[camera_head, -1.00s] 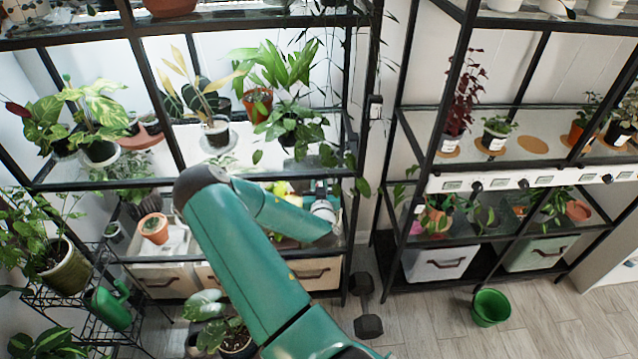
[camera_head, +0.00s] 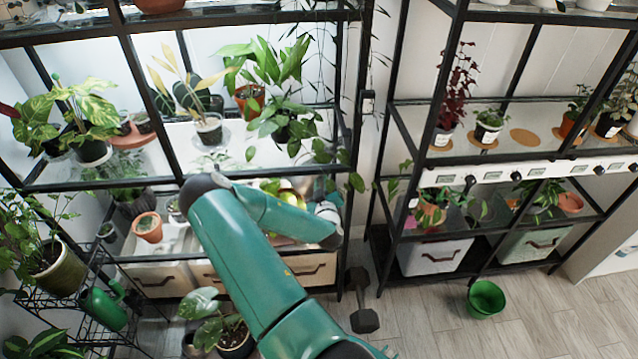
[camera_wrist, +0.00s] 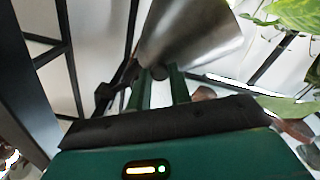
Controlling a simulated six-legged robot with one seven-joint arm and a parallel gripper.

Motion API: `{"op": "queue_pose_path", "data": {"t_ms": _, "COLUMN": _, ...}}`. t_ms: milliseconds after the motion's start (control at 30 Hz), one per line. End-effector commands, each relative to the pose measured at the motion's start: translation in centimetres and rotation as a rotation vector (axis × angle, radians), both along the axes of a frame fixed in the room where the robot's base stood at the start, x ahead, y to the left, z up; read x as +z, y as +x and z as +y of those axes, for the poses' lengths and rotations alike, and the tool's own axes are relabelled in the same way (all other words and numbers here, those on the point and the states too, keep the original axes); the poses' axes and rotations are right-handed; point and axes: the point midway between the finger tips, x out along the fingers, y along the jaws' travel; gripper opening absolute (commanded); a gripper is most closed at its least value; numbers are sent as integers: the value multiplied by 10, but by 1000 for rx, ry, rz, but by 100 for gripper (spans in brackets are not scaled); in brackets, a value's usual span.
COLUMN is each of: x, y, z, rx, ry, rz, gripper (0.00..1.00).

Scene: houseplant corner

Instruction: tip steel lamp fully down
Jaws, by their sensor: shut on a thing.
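The steel lamp (camera_wrist: 195,35) shows in the wrist view as a brushed metal cone-shaped shade, tilted, with its narrow end toward my gripper. My gripper (camera_wrist: 160,78) is shut on the lamp at a small dark part by that narrow end. Its two green fingers stand on either side of this part. The rest of the lamp is out of the frame or hidden.
Black shelf posts and bars stand close around my arm. Potted plants fill the shelves, including a small terracotta pot (camera_head: 148,227) left of my arm. A dumbbell (camera_head: 363,300) and a green pot (camera_head: 486,299) are on the floor. Leaves (camera_wrist: 285,15) hang close to the lamp.

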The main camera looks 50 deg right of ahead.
Motion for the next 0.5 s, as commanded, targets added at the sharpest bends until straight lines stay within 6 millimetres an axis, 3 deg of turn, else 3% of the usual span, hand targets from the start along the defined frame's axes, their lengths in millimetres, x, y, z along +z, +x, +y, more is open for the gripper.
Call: {"op": "queue_pose_path", "data": {"t_ms": 500, "x": -3, "y": -3, "z": -2, "rx": -2, "ry": -21, "rz": 29, "gripper": 0}}
